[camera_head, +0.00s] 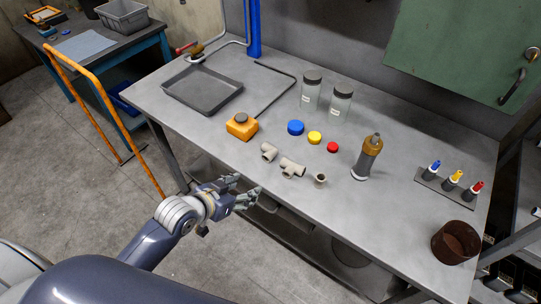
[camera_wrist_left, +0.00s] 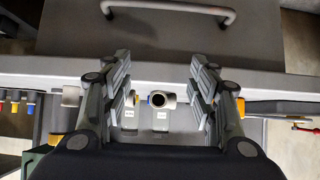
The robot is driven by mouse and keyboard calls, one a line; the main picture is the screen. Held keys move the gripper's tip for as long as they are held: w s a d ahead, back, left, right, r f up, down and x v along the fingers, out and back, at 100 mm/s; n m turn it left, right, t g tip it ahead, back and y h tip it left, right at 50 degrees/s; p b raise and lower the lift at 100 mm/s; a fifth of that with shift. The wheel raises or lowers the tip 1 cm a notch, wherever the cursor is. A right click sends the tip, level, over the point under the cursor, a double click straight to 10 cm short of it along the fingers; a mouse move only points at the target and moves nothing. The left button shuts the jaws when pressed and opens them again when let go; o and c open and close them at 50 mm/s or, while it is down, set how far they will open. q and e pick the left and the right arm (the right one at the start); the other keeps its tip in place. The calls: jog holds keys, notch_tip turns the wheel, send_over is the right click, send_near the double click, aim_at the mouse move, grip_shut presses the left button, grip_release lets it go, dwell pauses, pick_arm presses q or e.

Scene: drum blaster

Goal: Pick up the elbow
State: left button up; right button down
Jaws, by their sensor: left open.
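The beige pipe elbow (camera_head: 268,152) lies on the grey workbench (camera_head: 215,131) near its front edge, left of the beige tee (camera_head: 292,167) and an upright beige fitting (camera_head: 320,180). My left gripper (camera_head: 243,189) is open and empty, just off the bench's front edge, apart from the elbow. In the left wrist view, a beige fitting with a dark round opening (camera_wrist_left: 163,101), which looks like the elbow, shows between the spread fingers. The right gripper is not in view.
An orange container (camera_head: 242,126) stands behind and left of the elbow. Blue (camera_head: 296,127), yellow (camera_head: 315,137) and red (camera_head: 333,147) caps lie behind the fittings, with two jars farther back.

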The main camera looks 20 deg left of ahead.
aim_at(270, 148)
pick_arm(q)
jog(key=w+r, duration=0.1)
jog(key=r, duration=0.1)
jog(key=w+r+t+h, duration=0.1)
jog(key=w+r, duration=0.1)
jog(key=w+r+t, duration=0.1)
jog(key=w+r, duration=0.1)
jog(key=r, duration=0.1)
jog(key=shift+m+h, duration=0.4)
jog(key=shift+t, duration=0.3)
jog(key=x, duration=0.4)
jog(key=shift+w+d+r, duration=0.1)
jog(key=shift+w+r, duration=0.05)
jog(key=shift+f+p+x, duration=0.15)
jog(key=shift+p+x, duration=0.05)
jog(key=shift+x, duration=1.15)
jog(key=shift+f+p+x, duration=0.15)
jog(key=shift+x, duration=1.2)
jog(key=shift+w+f, duration=0.2)
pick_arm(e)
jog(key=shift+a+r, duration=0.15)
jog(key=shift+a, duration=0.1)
pick_arm(q)
jog(key=c, duration=1)
